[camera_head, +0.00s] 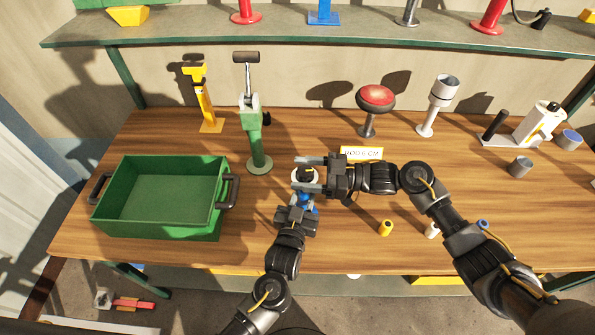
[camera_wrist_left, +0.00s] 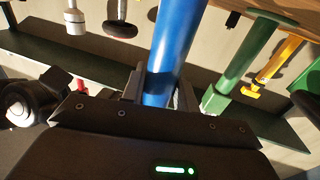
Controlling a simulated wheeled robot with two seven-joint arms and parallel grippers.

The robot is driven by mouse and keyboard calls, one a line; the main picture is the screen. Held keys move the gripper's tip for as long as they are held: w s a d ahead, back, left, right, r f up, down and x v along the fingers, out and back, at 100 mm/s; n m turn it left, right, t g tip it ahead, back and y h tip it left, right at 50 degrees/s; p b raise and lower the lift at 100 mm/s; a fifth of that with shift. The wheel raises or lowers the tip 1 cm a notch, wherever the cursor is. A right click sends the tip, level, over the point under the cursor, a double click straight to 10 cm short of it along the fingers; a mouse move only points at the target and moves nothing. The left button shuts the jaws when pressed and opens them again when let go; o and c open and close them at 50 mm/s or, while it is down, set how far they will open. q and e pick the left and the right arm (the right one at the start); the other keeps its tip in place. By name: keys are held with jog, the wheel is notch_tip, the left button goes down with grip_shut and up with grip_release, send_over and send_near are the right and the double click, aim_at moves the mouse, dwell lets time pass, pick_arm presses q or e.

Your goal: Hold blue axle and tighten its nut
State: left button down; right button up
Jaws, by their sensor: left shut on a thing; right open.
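The blue axle (camera_head: 303,198) stands near the middle of the workbench, mostly covered by my grippers. My left gripper (camera_head: 297,209) is shut on it from the front. In the left wrist view the blue axle (camera_wrist_left: 172,50) is a smooth blue shaft between the fingers of my left gripper (camera_wrist_left: 162,92). A pale ring with a dark centre, apparently the nut (camera_head: 305,174), shows at the axle's top. My right gripper (camera_head: 308,174) comes in from the right and is open, with one finger on each side of this ring. Whether the fingers touch it is unclear.
A green crate (camera_head: 160,229) stands at left. A green lever press (camera_head: 258,130), a yellow tool (camera_head: 206,100), a red-topped button (camera_head: 375,97) and a grey stand (camera_head: 437,105) line the back.

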jog(key=shift+a, duration=0.85)
jog(key=shift+c, duration=0.3)
jog(key=c, duration=0.9)
jog(key=m+t, duration=0.2)
jog(key=t, duration=0.1)
jog(key=shift+w+t+h, duration=0.1)
jog(key=shift+t+h, duration=0.2)
jog(key=shift+t, duration=0.1)
jog(key=shift+w+d+m+t+h, duration=0.15)
jog(key=shift+m+t+h, duration=0.35)
jog(key=shift+m+t, duration=0.7)
jog(key=shift+w, duration=0.1)
jog(key=o, duration=1)
jog(key=shift+c, duration=0.2)
jog(key=v, duration=1.2)
